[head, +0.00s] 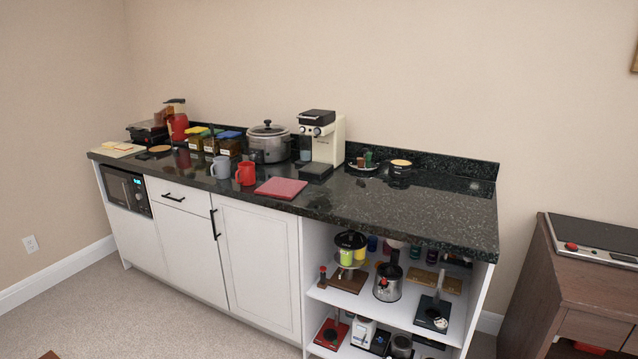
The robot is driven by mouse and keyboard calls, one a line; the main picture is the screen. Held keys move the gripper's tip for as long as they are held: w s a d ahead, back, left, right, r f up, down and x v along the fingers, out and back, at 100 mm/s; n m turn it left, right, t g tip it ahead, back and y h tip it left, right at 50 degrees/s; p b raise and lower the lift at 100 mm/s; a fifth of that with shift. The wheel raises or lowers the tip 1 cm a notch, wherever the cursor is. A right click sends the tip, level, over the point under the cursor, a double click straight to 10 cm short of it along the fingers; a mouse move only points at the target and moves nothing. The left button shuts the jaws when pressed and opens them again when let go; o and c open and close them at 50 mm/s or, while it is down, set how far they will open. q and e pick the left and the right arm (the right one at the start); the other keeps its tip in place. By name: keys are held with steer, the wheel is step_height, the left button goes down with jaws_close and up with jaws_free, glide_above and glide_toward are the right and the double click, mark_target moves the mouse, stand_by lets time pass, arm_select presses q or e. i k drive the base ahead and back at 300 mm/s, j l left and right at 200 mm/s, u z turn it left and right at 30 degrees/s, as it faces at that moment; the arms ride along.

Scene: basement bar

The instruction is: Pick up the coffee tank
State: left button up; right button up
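A cream and black coffee machine (327,146) stands at the back of the dark stone counter (440,205), right of a slow cooker. A clear bluish tank-like part (305,150) shows at its left side; I cannot tell for sure that it is the coffee tank. The machine's black drip tray (316,170) juts out at its front. Neither of my grippers is in view.
A silver slow cooker (269,142), a red mug (246,174), a grey mug (220,167) and a pink board (281,188) sit near the machine. The counter's right part is mostly clear. Open shelves (320,294) below hold several appliances.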

mark_target(305, 149)
steer(key=i+l+u, duration=0.15)
steer(key=i, duration=1)
